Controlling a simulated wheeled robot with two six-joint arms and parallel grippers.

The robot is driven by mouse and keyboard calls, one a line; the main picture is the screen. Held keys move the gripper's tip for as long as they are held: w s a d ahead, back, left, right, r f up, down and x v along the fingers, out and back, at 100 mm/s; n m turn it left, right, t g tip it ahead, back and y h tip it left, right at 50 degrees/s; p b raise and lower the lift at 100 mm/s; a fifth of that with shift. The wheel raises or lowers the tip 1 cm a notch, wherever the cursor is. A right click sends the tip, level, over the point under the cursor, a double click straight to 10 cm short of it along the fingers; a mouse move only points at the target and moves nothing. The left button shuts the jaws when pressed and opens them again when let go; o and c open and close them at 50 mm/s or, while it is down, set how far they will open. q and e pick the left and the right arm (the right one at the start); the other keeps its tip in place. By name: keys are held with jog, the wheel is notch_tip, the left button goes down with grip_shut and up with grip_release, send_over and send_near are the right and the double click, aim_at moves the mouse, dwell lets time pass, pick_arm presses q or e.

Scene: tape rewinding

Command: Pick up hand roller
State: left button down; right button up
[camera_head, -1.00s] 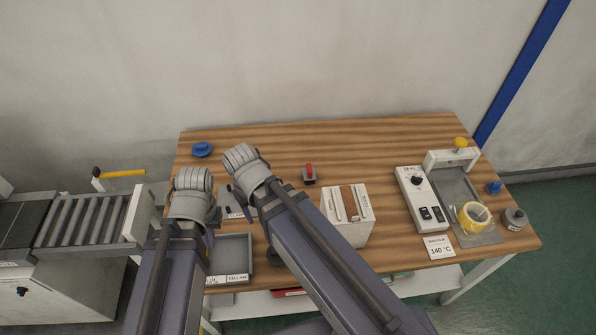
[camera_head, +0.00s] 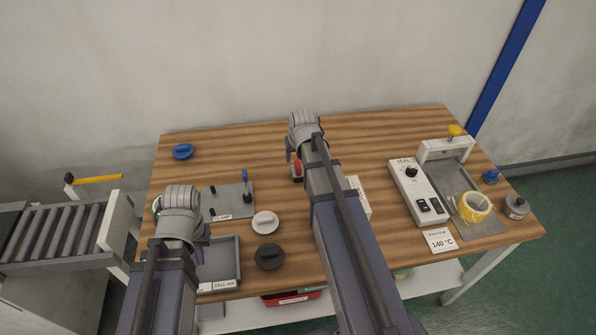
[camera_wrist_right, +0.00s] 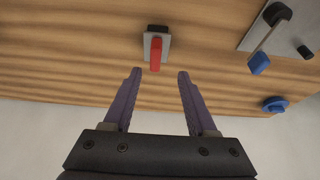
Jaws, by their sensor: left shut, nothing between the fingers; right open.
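The hand roller appears to be the small red-handled tool with a grey and black body (camera_wrist_right: 155,47) on the wooden table, in the right wrist view. In the head view its red handle (camera_head: 297,169) shows partly behind my right arm. My right gripper (camera_wrist_right: 159,73) is open and empty, with its fingers on either side of the line to the red handle and the handle's end just ahead of the fingertips. My left gripper (camera_head: 180,205) is over the left of the table near a grey tray; its fingertips are hidden in the head view.
A grey plate with pegs and a blue lever (camera_head: 235,200) lies left of the roller. A white disc (camera_head: 265,222), a dark disc (camera_head: 269,257) and a blue knob (camera_head: 183,151) are on the table. A white sealer (camera_head: 415,187) and yellow tape roll (camera_head: 474,205) stand right.

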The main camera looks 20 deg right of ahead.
aim_at(298, 164)
pick_arm(q)
jog(key=shift+f+b, duration=0.35)
jog(key=shift+f, duration=0.4)
pick_arm(e)
jog(key=shift+w+d+f, duration=0.1)
jog(key=shift+w+f, duration=0.15)
jog(key=shift+f, duration=0.45)
jog(key=shift+f, duration=0.1)
pick_arm(q)
notch_tip(298, 164, down, 5)
jog(key=b, duration=0.5)
pick_arm(e)
jog(key=x, duration=0.5)
jog(key=shift+d, duration=0.3)
pick_arm(q)
jog(key=shift+r, duration=0.15)
pick_arm(e)
jog(key=shift+s, duration=0.1)
grip_shut()
